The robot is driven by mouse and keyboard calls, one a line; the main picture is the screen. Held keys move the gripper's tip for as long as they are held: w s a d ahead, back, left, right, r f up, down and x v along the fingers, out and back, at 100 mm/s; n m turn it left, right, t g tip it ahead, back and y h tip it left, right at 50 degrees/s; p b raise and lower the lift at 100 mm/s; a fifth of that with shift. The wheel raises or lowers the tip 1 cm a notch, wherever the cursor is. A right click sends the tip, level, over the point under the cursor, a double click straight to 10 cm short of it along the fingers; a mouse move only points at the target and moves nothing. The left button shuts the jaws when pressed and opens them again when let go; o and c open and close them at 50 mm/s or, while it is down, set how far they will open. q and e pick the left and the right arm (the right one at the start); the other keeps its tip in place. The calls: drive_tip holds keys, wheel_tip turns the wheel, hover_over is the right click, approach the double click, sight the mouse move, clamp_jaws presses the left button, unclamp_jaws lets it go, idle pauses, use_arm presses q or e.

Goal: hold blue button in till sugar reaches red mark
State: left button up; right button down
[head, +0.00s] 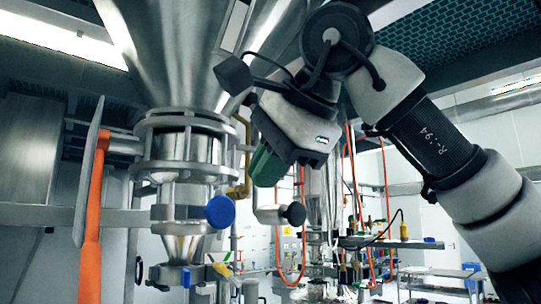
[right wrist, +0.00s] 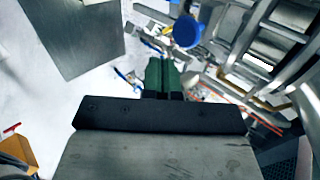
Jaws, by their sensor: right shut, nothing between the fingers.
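The round blue button (head: 220,212) sits on the front right of the metal sifter column (head: 180,150), below the big steel hopper. In the right wrist view the blue button (right wrist: 187,31) shows at the top, beyond the fingertips. My right gripper (head: 262,168) is shut and empty, with green fingers, above and to the right of the button in the head view. It does not touch the button. Its closed fingers (right wrist: 163,72) also show in the right wrist view. I cannot make out sugar or a red mark. My left gripper is not in view.
The steel hopper (head: 180,50) hangs above the column. An orange post (head: 91,220) with a grey plate (head: 88,172) stands to the left of it. A dark round knob (head: 294,213) is to the right of the button. Pipes and orange hoses run behind.

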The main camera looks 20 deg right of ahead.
sight(222, 221)
drive_tip(key=w+f+p, duration=0.1)
drive_tip(key=w, duration=0.1)
drive_tip(key=w+a+f+p, duration=0.1)
drive_tip(key=w, duration=0.1)
drive_tip(key=w+a+f+p, duration=0.1)
drive_tip(key=w, duration=0.1)
drive_tip(key=shift+w+a+f, duration=0.2)
drive_tip(key=shift+w+f, duration=0.1)
drive_tip(key=shift+w+a+f+p, duration=0.2)
drive_tip(key=shift+w+a+p, duration=0.25)
drive_tip(key=shift+w, duration=0.2)
drive_tip(key=shift+d, duration=0.15)
